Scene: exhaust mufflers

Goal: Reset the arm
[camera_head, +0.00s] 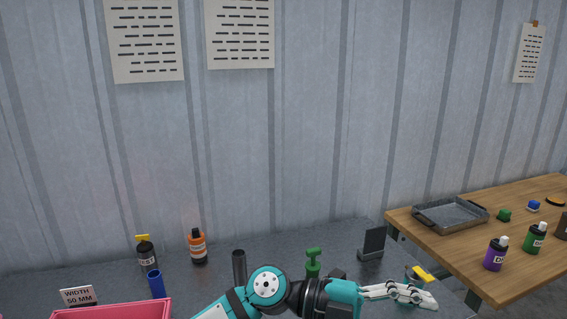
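One of my arms, teal, white and black, enters from the bottom edge left of centre and reaches right, low over the dark table. I take it as my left arm. Its gripper (402,292) points right near the table's right end. The white fingers lie close together in this view, and I cannot tell whether they are open or shut. A small yellow-topped thing (423,273) with a blue part shows right at the fingers. Whether it is held or stands behind them is unclear. My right gripper is not in view.
A wooden table (470,250) at right holds a grey tray (450,213) and bottles.

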